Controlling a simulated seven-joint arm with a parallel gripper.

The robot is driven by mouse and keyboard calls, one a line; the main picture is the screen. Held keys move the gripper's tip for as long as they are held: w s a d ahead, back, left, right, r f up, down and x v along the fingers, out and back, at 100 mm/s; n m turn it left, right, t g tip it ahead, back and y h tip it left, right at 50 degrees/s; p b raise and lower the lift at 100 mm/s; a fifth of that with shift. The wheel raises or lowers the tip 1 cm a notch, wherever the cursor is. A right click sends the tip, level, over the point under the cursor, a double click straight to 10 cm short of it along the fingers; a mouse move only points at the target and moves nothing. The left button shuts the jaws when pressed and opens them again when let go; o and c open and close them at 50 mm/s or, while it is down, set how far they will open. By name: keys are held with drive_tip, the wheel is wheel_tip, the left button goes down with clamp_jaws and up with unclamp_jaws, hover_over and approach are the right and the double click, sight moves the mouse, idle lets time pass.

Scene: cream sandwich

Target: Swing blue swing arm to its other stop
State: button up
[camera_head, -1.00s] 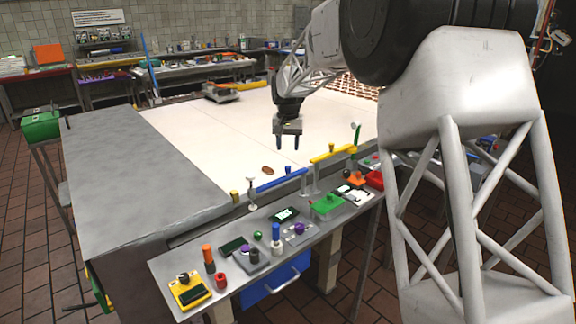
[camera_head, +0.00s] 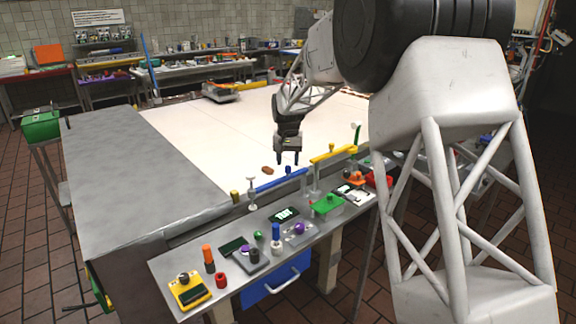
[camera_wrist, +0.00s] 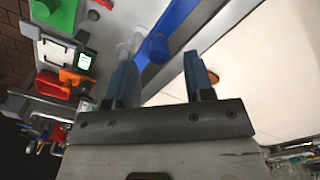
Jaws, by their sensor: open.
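The blue swing arm (camera_head: 276,182) is a long blue bar along the near edge of the white belt in the head view, between a pale post on its left and the yellow bar on its right. In the wrist view the blue swing arm (camera_wrist: 178,22) runs diagonally at the top, with a round blue knob (camera_wrist: 153,47) near its closer end. My gripper (camera_head: 288,162) points down just above and behind the bar's right part. In the wrist view my gripper (camera_wrist: 162,72) has its fingers apart, with nothing seen held between them. Whether a finger touches the bar cannot be told.
A yellow bar (camera_head: 333,153) stands to the right of the blue one. A brown piece (camera_head: 267,169) lies on the white belt (camera_head: 205,135) close by. The near ledge carries several knobs, buttons and displays, including a green block (camera_head: 327,203). The belt's middle is clear.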

drive_tip(key=shift+f, duration=1.1)
clamp_jaws()
